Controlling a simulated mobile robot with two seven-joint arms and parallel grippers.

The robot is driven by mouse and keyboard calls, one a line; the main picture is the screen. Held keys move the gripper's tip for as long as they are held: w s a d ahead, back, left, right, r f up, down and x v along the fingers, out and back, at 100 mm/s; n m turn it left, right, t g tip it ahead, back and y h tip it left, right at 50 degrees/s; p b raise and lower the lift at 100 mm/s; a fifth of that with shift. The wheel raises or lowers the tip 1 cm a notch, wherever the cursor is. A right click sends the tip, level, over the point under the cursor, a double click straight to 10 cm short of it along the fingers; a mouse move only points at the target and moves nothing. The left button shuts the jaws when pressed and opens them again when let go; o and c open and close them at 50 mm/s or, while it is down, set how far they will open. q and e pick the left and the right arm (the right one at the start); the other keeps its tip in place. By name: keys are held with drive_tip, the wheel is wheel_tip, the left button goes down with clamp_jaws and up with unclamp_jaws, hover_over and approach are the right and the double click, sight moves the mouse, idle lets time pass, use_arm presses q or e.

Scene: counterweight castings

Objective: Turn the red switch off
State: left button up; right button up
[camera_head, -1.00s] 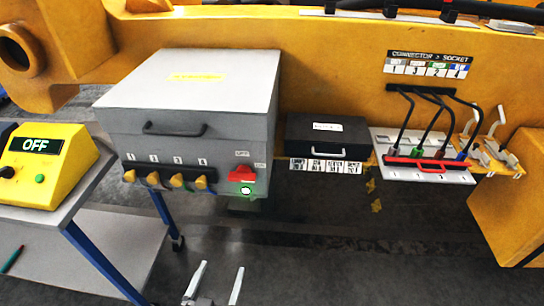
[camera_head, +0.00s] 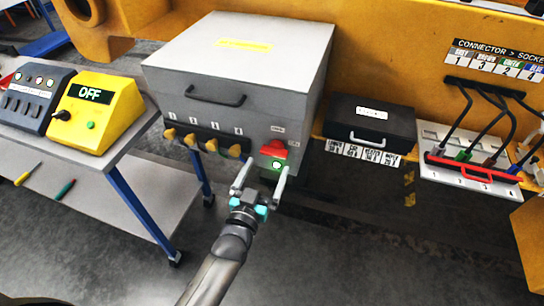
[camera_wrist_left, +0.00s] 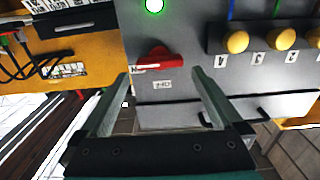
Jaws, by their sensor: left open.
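The red switch (camera_head: 273,148) sits at the right end of the front of the grey box (camera_head: 205,95). A lit green lamp (camera_head: 276,165) is just below it. My left gripper (camera_head: 262,177) is open and empty in front of the switch, one finger toward each side of it. In the left wrist view the red switch (camera_wrist_left: 158,58) shows between and beyond the open fingers of the gripper (camera_wrist_left: 160,78), with small labels around it. I cannot tell whether the fingers touch it. My right gripper is not in view.
Yellow knobs (camera_head: 190,141) line the box front left of the switch. A black case (camera_head: 369,122) is to its right, with a cable panel (camera_head: 468,160) beyond. A yellow unit reading OFF (camera_head: 97,112) stands on the left bench (camera_head: 128,148).

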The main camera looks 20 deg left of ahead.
sight(273, 156)
use_arm(q)
drive_tip(key=shift+w+d, duration=0.1)
drive_tip(key=shift+w, duration=2.45)
drive_tip(key=c, duration=1.1)
